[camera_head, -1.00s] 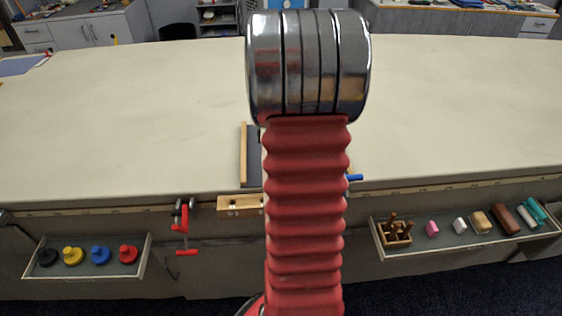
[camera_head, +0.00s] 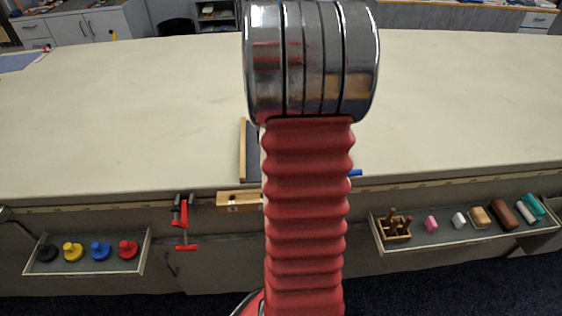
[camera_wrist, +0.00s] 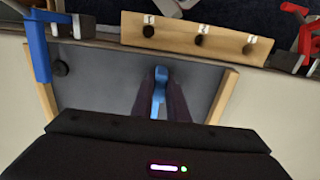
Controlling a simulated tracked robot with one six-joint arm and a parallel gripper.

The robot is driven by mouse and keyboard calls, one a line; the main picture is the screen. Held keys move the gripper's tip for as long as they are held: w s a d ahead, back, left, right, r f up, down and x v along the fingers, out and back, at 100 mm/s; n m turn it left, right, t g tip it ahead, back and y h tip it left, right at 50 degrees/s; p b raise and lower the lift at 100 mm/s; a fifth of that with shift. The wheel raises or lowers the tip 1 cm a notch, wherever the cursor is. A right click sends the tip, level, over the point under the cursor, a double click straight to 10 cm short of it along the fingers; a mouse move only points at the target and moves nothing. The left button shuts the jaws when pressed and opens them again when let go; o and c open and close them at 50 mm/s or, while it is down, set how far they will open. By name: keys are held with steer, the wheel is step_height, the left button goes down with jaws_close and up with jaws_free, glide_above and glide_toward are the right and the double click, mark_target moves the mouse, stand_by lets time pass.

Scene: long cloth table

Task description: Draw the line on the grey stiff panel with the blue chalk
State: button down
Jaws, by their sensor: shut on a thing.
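The grey stiff panel (camera_wrist: 100,75) lies on the cloth table between wooden strips, seen best in the wrist view. In the head view only a narrow part of the panel (camera_head: 252,150) shows left of my arm. My gripper (camera_wrist: 160,92) is over the panel, its two dark fingers shut on the blue chalk (camera_wrist: 159,86). The chalk shows as a blue piece between the fingers. I cannot tell whether its tip touches the panel. I see no clear mark on the visible panel. In the head view my arm hides the gripper and chalk.
A blue clamp (camera_wrist: 38,45) grips the panel's left corner in the wrist view. A wooden block (camera_wrist: 197,38) with dark round spots is at the table edge, near a red clamp (camera_head: 183,220). Side trays hold coloured knobs (camera_head: 100,250) and several blocks (camera_head: 480,217). The tabletop beyond is clear.

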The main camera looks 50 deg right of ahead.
steer(key=shift+r, duration=3.5)
steer(key=shift+w, duration=0.1)
